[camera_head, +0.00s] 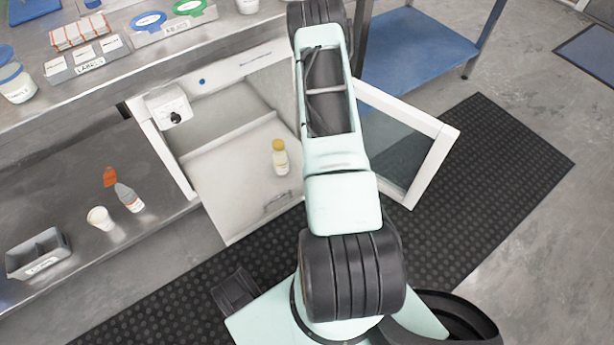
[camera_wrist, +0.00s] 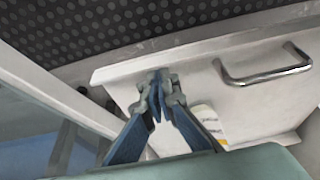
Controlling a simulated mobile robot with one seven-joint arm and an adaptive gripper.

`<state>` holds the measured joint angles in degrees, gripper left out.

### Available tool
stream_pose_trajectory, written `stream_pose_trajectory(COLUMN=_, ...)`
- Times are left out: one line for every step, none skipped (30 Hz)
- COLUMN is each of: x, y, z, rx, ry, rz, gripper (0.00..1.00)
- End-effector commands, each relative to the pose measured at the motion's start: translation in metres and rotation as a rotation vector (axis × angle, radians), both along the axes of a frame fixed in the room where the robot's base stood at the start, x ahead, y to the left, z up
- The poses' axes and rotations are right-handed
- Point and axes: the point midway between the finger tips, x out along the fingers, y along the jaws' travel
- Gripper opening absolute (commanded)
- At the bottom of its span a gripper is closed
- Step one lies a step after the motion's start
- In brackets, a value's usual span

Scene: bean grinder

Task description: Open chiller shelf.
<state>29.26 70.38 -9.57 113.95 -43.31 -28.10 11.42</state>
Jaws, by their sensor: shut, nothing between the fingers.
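The white chiller (camera_head: 165,150) stands under the counter with its glass-panelled door (camera_head: 428,165) swung open to the right. Its white shelf (camera_head: 222,182) juts out past the front of the cabinet, with a metal handle (camera_head: 279,203) near its front edge. A bottle with a yellow cap (camera_head: 280,158) stands on the shelf. The wrist view shows the shelf (camera_wrist: 190,65) and the handle (camera_wrist: 265,78) to the right of my gripper (camera_wrist: 158,90). My gripper is shut, empty and apart from the handle, over the shelf's front part. My arm hides it in the head view.
The counter above holds trays and containers. A black mat (camera_head: 500,150) covers the floor. A blue low shelf (camera_head: 415,50) is behind the door.

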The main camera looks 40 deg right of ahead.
Motion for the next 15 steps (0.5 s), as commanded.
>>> stream_pose_trajectory(x=-0.006, y=0.000, z=-0.001, rx=0.001, ry=0.004, rz=-0.002, gripper=0.00)
stream_pose_trajectory(x=-0.009, y=0.000, z=0.000, rx=0.001, ry=0.003, rz=-0.002, gripper=0.00)
stream_pose_trajectory(x=-0.011, y=0.000, z=-0.001, rx=0.000, ry=0.003, rz=-0.001, gripper=0.00)
stream_pose_trajectory(x=-0.013, y=0.000, z=0.000, rx=0.000, ry=0.003, rz=-0.001, gripper=0.00)
stream_pose_trajectory(x=-0.014, y=0.000, z=-0.001, rx=-0.001, ry=0.003, rz=-0.001, gripper=0.00)
stream_pose_trajectory(x=-0.016, y=0.000, z=0.000, rx=0.000, ry=0.003, rz=-0.002, gripper=0.00)
stream_pose_trajectory(x=-0.017, y=0.000, z=-0.001, rx=0.001, ry=0.003, rz=-0.002, gripper=0.00)
stream_pose_trajectory(x=-0.018, y=0.000, z=-0.001, rx=0.001, ry=0.003, rz=-0.002, gripper=0.00)
stream_pose_trajectory(x=-0.019, y=0.000, z=0.000, rx=0.000, ry=0.002, rz=-0.001, gripper=0.00)
stream_pose_trajectory(x=-0.020, y=0.000, z=0.000, rx=0.000, ry=0.002, rz=-0.001, gripper=0.00)
stream_pose_trajectory(x=-0.020, y=0.000, z=0.000, rx=0.000, ry=0.002, rz=-0.001, gripper=0.00)
stream_pose_trajectory(x=-0.020, y=0.000, z=0.000, rx=0.000, ry=0.002, rz=-0.001, gripper=0.00)
stream_pose_trajectory(x=-0.020, y=0.000, z=0.000, rx=0.000, ry=0.001, rz=-0.001, gripper=0.00)
stream_pose_trajectory(x=-0.020, y=0.000, z=0.000, rx=0.000, ry=0.001, rz=0.000, gripper=0.00)
stream_pose_trajectory(x=-0.020, y=0.000, z=0.000, rx=0.000, ry=0.001, rz=0.000, gripper=0.00)
